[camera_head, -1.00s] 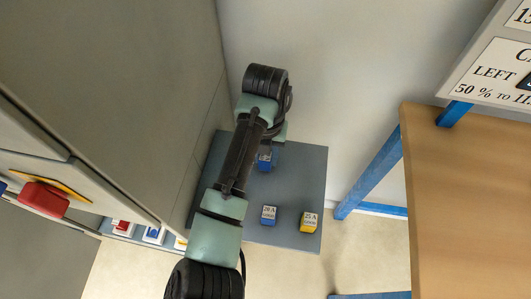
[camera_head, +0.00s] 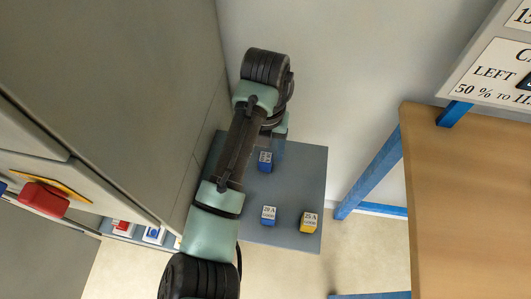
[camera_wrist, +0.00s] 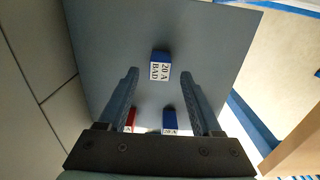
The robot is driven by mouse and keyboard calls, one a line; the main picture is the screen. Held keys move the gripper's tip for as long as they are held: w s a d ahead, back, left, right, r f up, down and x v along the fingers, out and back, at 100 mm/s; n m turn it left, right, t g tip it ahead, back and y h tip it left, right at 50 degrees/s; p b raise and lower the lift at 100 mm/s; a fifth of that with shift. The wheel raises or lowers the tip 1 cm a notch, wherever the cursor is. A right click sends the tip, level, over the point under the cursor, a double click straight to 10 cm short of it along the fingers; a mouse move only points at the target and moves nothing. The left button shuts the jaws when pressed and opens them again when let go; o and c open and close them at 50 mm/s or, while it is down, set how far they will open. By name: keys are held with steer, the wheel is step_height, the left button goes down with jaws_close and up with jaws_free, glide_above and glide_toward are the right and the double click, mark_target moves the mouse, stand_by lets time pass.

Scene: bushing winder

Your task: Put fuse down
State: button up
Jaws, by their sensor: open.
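The blue fuse with a white label reading "20 A BAD" (camera_wrist: 160,66) sits on the grey shelf (camera_wrist: 215,40). It also shows in the head view (camera_head: 265,161), close to my gripper (camera_head: 278,148). In the wrist view my gripper (camera_wrist: 160,74) is open, its two fingers apart. The fuse appears in line between the fingertips, with visible space on either side. It is not held.
A blue "20 A GOOD" fuse (camera_head: 269,215) and a yellow "25 A GOOD" fuse (camera_head: 309,222) stand on the shelf's near part. A grey cabinet (camera_head: 120,90) borders the left. A wooden table (camera_head: 470,200) with blue legs stands right. The shelf's right side is clear.

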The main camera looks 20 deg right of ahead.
step_height(320, 180, up, 9)
steer(key=p, duration=0.2)
steer(key=w+d+r+n+t+h, duration=0.55)
steer(key=d+r+n, duration=0.3)
steer(key=r, duration=0.35)
step_height(320, 180, up, 28)
steer(key=r+n+t+h, duration=0.1)
steer(key=n+t+h, duration=0.1)
steer(key=n+t, duration=1.55)
glide_above(265, 157)
steer(key=w+a, duration=0.2)
steer(key=w, duration=0.4)
steer(key=n+g, duration=0.3)
steer(key=s+a+r+n+t+y, duration=0.7)
steer(key=s+a+r+n, duration=0.2)
steer(key=n, duration=0.5)
steer(key=s+a, duration=0.2)
steer(key=a, duration=0.1)
steer(key=shift+s+r, duration=0.15)
steer(key=shift+s, duration=0.05)
steer(key=shift+a+y, duration=0.1)
steer(key=shift+y, duration=0.15)
